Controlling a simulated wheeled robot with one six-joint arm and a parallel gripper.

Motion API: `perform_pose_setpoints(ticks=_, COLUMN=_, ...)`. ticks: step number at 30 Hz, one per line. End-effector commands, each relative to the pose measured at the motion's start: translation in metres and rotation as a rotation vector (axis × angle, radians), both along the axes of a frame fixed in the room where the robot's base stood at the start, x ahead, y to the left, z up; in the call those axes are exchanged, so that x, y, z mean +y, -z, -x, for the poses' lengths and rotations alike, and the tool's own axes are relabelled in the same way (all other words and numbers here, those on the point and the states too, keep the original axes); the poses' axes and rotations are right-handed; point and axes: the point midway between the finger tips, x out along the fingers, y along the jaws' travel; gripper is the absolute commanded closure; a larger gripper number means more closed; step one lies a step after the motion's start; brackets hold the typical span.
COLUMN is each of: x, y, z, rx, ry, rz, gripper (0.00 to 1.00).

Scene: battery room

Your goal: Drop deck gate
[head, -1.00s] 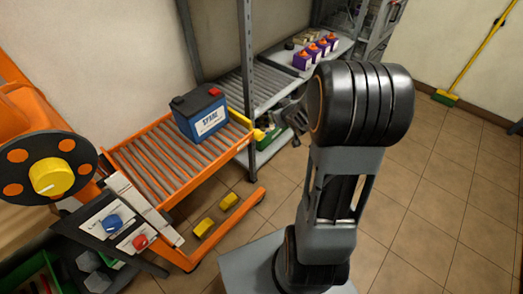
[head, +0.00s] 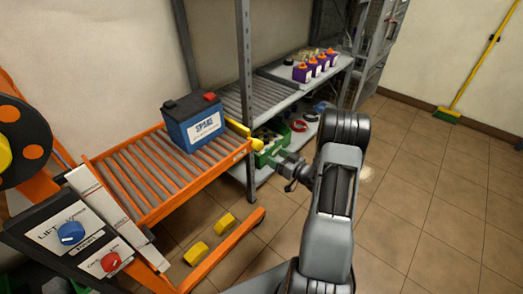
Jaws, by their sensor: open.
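The orange roller deck (head: 130,178) of the lift cart stands at the left. The deck gate (head: 238,128) is a yellow bar across the deck's far right end, raised above the rollers, with a yellow knob (head: 257,145) at its near end. A blue and black battery (head: 195,122) labelled SPARE sits on the rollers close behind the gate. My gripper (head: 289,178) is to the right of and below the knob, apart from it, open and empty. Its fingers are small and partly hard to make out.
A control panel with a blue knob (head: 71,233) and a red knob (head: 110,262) is front left. Floor at right is clear.

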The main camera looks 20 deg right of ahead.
Motion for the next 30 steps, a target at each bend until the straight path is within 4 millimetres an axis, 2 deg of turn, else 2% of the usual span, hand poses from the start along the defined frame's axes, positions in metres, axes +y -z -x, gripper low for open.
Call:
perform_pose_setpoints(ticks=6, x=0.018, y=0.002, z=-0.038, rx=0.000, ry=-0.003, rz=0.002, gripper=0.28)
perform_pose_setpoints(ticks=13, x=0.030, y=0.001, z=-0.064, rx=0.000, ry=-0.001, rz=0.001, gripper=0.28)
perform_pose_setpoints(ticks=19, x=0.034, y=0.001, z=-0.074, rx=0.001, ry=0.001, rz=0.000, gripper=0.28)
perform_pose_setpoints(ticks=29, x=0.035, y=0.000, z=-0.076, rx=0.001, ry=0.002, rz=0.001, gripper=0.28)
perform_pose_setpoints(ticks=30, x=0.035, y=0.000, z=-0.076, rx=0.001, ry=0.002, rz=0.001, gripper=0.32)
